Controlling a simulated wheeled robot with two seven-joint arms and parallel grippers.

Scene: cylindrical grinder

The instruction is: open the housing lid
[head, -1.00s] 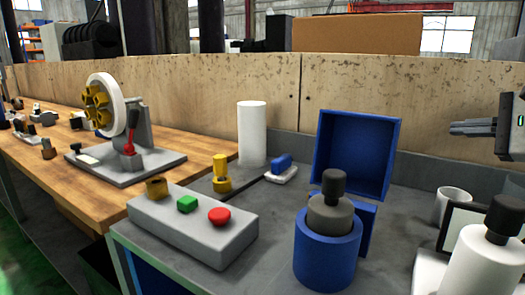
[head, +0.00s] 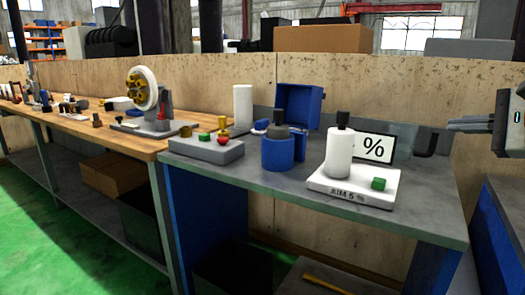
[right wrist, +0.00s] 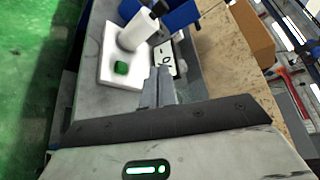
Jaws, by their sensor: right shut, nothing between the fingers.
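A blue box-like housing (head: 312,108) stands at the back of the grey bench; a blue panel stands upright on it, and I cannot tell for certain that this is the lid. A blue cylinder (head: 277,153) with a grey, dark-knobbed plug stands in front and partly hides it. Part of a blue thing also shows at the top of the right wrist view (right wrist: 180,14). My right gripper (head: 452,125) is at the right edge, shut and empty, above the bench's right end and well apart from the housing. Its shut fingers show in the right wrist view (right wrist: 160,82). My left gripper is out of view.
A control box (head: 205,149) with coloured buttons is left. The bench's front right (head: 430,215) is bare. A wooden wall (head: 440,80) stands behind.

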